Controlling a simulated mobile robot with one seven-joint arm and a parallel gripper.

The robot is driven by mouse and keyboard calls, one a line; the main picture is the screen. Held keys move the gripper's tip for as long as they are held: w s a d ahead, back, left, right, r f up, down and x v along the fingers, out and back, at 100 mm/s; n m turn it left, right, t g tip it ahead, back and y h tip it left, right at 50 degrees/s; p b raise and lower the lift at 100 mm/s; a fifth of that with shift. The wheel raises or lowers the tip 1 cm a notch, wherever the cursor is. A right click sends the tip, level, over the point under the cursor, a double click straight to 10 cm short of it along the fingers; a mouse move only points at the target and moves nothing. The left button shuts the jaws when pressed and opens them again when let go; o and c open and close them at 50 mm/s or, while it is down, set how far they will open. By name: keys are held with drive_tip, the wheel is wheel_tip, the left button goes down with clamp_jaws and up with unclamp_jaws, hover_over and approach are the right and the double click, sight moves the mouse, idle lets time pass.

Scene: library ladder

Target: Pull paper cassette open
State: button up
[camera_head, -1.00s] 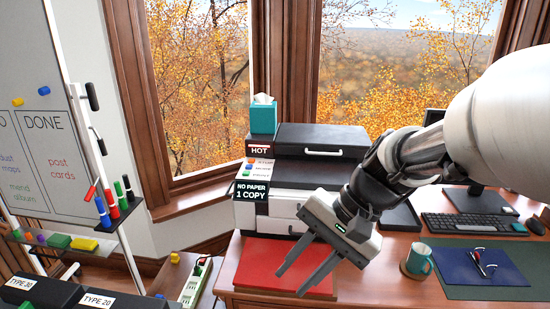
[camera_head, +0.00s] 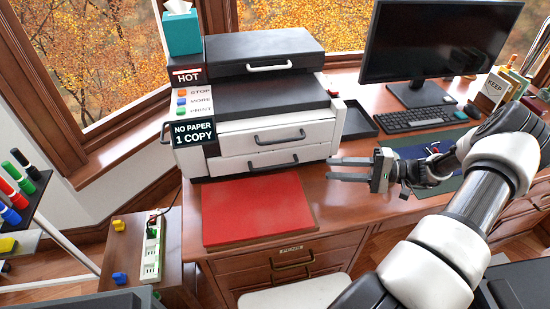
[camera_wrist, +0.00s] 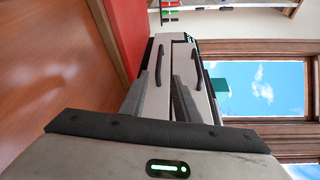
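The printer (camera_head: 250,105) stands on the desk, with two white drawer fronts, one above the other. The upper front has a dark handle (camera_head: 279,136), and the lower front has another dark handle (camera_head: 273,161); both look closed. Which one is the paper cassette is not labelled. My gripper (camera_head: 332,168) is at the printer's front right corner, with its two fingers apart, pointing left and empty. In the wrist view, both handles lie ahead of the fingers (camera_wrist: 160,88), and neither is between them.
A red mat (camera_head: 258,210) lies on the desk before the printer. A black tray (camera_head: 357,120), keyboard (camera_head: 420,118) and monitor (camera_head: 440,40) are to the right. A side stand at left holds a power strip (camera_head: 151,252). A sign reads "NO PAPER 1 COPY" (camera_head: 193,132).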

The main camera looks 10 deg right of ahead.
approach(279, 166)
drive_tip(key=x, duration=1)
drive_tip(key=shift+w+f+p, duration=0.2)
drive_tip(key=shift+f+p, duration=0.1)
clamp_jaws()
